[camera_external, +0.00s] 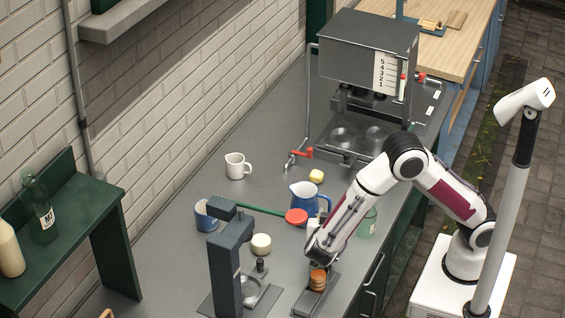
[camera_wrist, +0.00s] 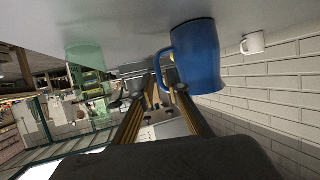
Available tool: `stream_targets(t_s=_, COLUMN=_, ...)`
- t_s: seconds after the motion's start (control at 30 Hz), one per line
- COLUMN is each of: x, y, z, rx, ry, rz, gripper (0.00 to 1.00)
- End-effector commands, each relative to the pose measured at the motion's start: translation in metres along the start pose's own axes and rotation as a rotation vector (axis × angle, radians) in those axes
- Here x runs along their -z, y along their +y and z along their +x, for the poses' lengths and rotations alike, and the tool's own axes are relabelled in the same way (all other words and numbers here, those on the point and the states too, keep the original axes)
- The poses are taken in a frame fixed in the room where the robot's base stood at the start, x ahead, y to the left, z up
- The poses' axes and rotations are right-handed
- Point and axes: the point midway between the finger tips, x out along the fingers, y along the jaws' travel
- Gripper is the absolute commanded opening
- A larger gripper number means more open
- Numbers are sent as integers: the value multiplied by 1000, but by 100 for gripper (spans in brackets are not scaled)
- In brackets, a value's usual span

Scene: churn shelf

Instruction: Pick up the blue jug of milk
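The blue jug (camera_external: 302,202) stands upright on the grey counter, with a pale inside and its handle toward the right; my arm is just in front of it. In the wrist view the picture is tilted, and the blue jug (camera_wrist: 203,58) looms large just beyond my fingertips, with its handle on the left. My gripper (camera_wrist: 160,94) is open, its two fingers apart with nothing between them. The handle lies ahead of the gap; I cannot tell whether a finger touches it. In the external view my arm's end hides the fingertips.
A red-ended green lever (camera_external: 296,216) reaches close to the jug's front. A translucent green vessel (camera_external: 368,222) stands right of the jug. A white mug (camera_external: 237,166), a blue mug (camera_external: 204,216) and a cream round piece (camera_external: 261,244) stand leftward. A metal machine (camera_external: 366,50) stands behind.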

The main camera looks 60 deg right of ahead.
Motion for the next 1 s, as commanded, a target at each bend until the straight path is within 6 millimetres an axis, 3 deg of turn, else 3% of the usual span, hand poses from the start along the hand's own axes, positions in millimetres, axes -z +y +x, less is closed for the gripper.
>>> stream_targets(t_s=0.57, x=0, y=0, z=13, rx=0, ry=-1, rz=1, gripper=16)
stream_targets(t_s=1.0, x=0, y=4, z=55, rx=-1, ry=-1, rz=0, gripper=16)
